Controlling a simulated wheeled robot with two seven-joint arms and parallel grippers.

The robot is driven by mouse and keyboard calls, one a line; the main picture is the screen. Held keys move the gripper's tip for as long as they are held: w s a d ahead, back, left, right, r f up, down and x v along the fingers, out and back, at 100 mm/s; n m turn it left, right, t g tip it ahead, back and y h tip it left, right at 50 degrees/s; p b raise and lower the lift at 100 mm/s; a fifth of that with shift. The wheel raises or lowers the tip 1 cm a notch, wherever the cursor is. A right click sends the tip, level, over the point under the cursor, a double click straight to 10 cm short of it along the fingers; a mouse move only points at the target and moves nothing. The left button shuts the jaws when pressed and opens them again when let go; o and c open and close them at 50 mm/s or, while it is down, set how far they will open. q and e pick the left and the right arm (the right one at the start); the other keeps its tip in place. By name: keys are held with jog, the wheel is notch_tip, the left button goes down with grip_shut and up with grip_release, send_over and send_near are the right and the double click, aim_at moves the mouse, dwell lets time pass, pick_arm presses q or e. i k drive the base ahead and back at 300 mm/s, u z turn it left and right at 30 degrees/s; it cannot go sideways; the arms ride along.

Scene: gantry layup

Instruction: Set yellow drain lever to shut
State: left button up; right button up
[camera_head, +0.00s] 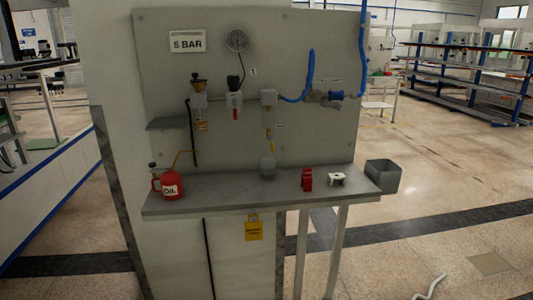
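A small yellow lever (271,145) shows on the grey wall panel, below a grey box-shaped unit (268,98). It appears to hang about vertically, but it is too small to tell its exact setting. A grey cup or block (267,167) stands on the shelf just beneath it. Neither of my grippers is in view.
The grey shelf (225,197) carries a red oil can (171,186), a red object (307,179) and a small white bracket (337,180). A grey bin (383,176) stands at its right end. A blue hose (309,76) loops on the panel. Floor at right is mostly clear.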

aim_at(271, 135)
jog(key=u, duration=0.8)
jog(key=i, duration=0.4)
